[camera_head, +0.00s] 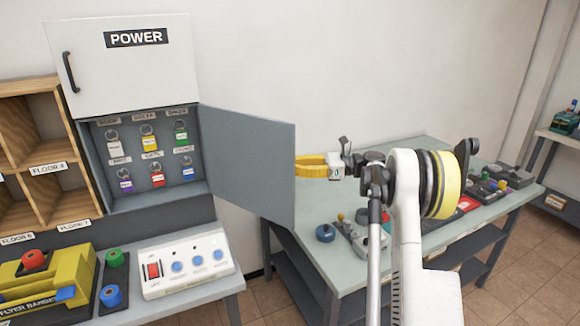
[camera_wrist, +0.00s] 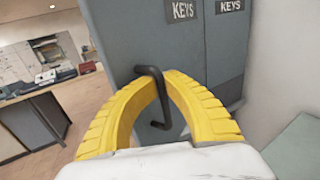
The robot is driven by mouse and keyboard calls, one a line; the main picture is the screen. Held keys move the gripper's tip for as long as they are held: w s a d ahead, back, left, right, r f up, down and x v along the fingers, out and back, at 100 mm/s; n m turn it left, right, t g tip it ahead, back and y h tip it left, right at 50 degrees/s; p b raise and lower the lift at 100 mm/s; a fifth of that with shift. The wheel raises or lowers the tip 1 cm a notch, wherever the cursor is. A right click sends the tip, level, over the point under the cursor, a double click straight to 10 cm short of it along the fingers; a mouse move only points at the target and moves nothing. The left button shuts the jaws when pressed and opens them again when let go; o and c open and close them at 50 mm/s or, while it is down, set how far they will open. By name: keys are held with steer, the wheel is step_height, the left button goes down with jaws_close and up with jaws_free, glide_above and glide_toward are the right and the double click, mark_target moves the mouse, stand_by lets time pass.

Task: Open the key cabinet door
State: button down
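The grey key cabinet (camera_head: 97,172) stands on the left in the head view, with several tagged keys (camera_head: 150,143) hanging inside. Its grey door (camera_head: 247,160) is swung wide open to the right. My gripper (camera_head: 297,166) is at the door's outer side, and the door hides its fingertips in the head view. In the wrist view, the yellow fingers (camera_wrist: 155,80) arch together, closed around the dark door handle (camera_wrist: 164,105). The outer door face (camera_wrist: 125,35) fills the view behind them, with a KEYS label.
A white POWER box (camera_head: 123,75) sits above the cabinet. A button panel (camera_head: 186,263) and a yellow holder (camera_head: 50,281) with coloured knobs lie below it. A table (camera_head: 290,223) with small devices stands behind my arm. Wooden pigeonholes (camera_head: 40,115) are at far left.

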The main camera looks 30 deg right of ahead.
steer(key=c, duration=1.5)
jaws_free()
steer(key=v, duration=1.2)
